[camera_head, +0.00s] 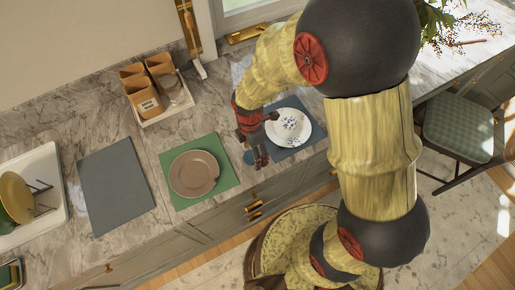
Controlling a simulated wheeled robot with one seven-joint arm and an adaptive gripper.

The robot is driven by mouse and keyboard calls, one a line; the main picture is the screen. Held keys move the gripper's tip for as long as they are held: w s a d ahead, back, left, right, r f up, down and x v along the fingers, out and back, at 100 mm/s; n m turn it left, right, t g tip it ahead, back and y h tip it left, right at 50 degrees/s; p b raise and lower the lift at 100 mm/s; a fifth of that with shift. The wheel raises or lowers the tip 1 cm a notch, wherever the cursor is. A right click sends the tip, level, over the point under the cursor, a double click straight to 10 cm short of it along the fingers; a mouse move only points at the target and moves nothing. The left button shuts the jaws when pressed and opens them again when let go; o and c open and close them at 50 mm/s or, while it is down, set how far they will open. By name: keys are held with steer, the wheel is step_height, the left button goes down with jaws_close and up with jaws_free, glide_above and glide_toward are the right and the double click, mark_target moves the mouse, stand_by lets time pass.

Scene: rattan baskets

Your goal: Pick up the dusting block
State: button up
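I cannot clearly make out which thing is the dusting block. A small blue piece (249,157) shows at the counter's front edge, beside my gripper (260,142); it may be the block, but it is too small to tell. My gripper is dark and red. It hangs over the counter between the brown plate (194,173) and the white patterned plate (289,127). Its fingers are small and partly overlapped, so I cannot tell whether they are open or shut, or whether they touch the blue piece.
The brown plate lies on a green mat (226,178), the white plate on a blue mat (311,139). A grey mat (116,187) lies left. A tray (152,121) holds brown canisters and a jar. A dish rack (48,160) stands far left. A green chair (459,128) is right.

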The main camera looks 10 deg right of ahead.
mark_target(252, 155)
steer(key=shift+w+r+n+t, duration=0.1)
steer(key=shift+w+n+t, duration=0.2)
steer(key=shift+w+n, duration=1.05)
steer(key=shift+n, duration=0.65)
steer(key=shift+w+a+r+n, duration=0.1)
steer(key=shift+a+n, duration=0.1)
steer(key=shift+n, duration=0.8)
step_height(252, 155, down, 8)
steer(key=shift+w+r, duration=0.1)
steer(key=shift+d, duration=0.1)
steer(key=shift+c, duration=0.4)
steer(key=c, duration=1.3)
steer(key=shift+o, duration=0.2)
